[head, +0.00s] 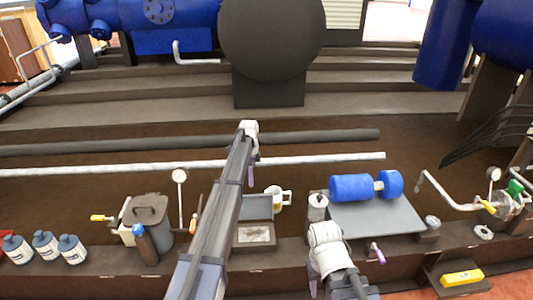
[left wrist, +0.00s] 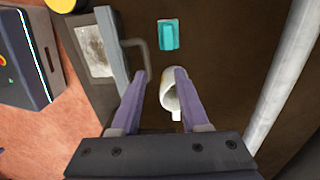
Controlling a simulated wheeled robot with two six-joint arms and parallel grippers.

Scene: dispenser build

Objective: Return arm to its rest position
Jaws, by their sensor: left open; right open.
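My left arm reaches forward over the bench in the head view, and a purple finger of my left gripper (head: 250,176) shows beside the forearm. In the left wrist view the left gripper (left wrist: 164,74) is open, its two fingers apart. A white mug (left wrist: 170,96) shows between and beyond the fingertips; I cannot tell how far below them it is. The mug also shows in the head view (head: 276,199), just right of the left finger. My right gripper (head: 345,269) is at the bottom centre-right, open, with purple fingers far apart and nothing seen between them.
A grey box with an open lid (head: 255,236) stands beside the left arm. A grey plate (head: 375,219) with a blue dumbbell-shaped part (head: 351,187) is at right. A lidded bin (head: 148,222) and bottles (head: 45,246) are at left. A teal block (left wrist: 168,35) lies beyond the mug.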

